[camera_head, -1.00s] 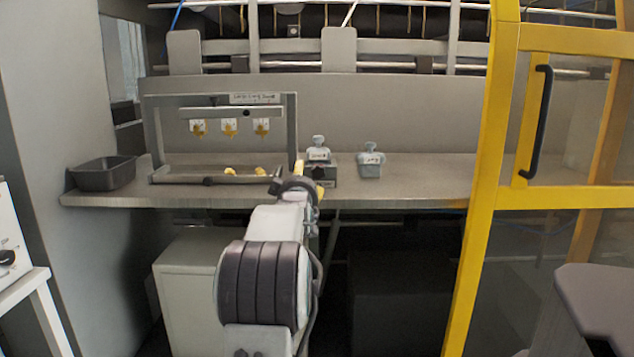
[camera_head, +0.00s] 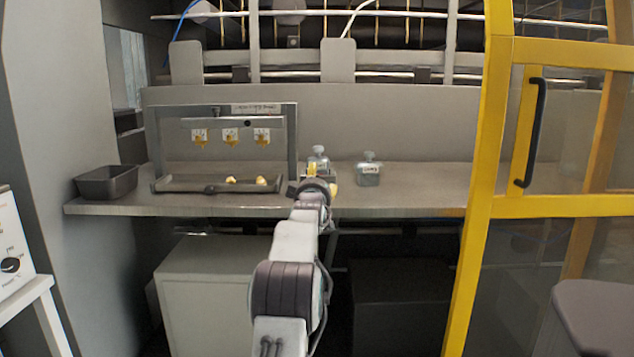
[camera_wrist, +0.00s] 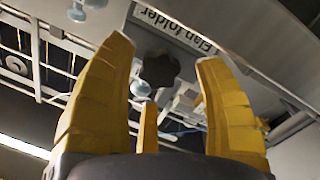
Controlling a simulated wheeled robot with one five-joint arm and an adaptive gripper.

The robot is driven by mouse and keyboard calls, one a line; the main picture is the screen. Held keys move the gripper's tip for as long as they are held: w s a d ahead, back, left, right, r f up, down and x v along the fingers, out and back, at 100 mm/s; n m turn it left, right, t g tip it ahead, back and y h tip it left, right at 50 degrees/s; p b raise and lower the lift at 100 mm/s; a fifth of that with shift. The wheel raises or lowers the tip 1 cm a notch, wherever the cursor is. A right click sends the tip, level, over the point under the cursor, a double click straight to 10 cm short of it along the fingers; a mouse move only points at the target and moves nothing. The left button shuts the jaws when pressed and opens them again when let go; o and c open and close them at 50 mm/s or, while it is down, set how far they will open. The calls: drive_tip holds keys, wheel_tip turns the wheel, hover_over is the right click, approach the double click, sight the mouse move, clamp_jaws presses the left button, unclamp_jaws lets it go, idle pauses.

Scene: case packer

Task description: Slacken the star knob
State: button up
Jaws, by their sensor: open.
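The star knob (camera_wrist: 158,71) shows in the wrist view as a dark lobed knob, seen between and beyond my yellow fingertips. In the head view it is a small dark spot (camera_head: 247,124) under the label on the grey frame of the flap folder (camera_head: 292,140). My gripper (camera_wrist: 165,62) is open, with nothing between its fingers. In the head view my gripper (camera_head: 323,178) is to the right of the frame and lower than the knob, near the table's front edge. I cannot tell the exact gap to the knob.
A grey tray with small yellow pieces (camera_head: 205,186) lies below the frame. A dark bin (camera_head: 107,182) stands at the table's left end. Two small lidded blocks (camera_head: 368,170) (camera_head: 319,158) stand right of the frame. A yellow guard post (camera_head: 478,200) rises on the right.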

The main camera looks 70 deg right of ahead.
drive_tip(key=shift+w+d, duration=0.15)
drive_tip(key=shift+d, duration=0.3)
drive_tip(key=c, duration=1.2)
drive_tip(key=shift+w+r+n, duration=0.1)
drive_tip(key=shift+n, duration=2.3)
drive_tip(key=o, duration=0.9)
drive_tip(key=shift+w, duration=0.1)
drive_tip(key=shift+c, duration=0.2)
drive_tip(key=o, duration=0.3)
drive_tip(key=shift+o, duration=0.2)
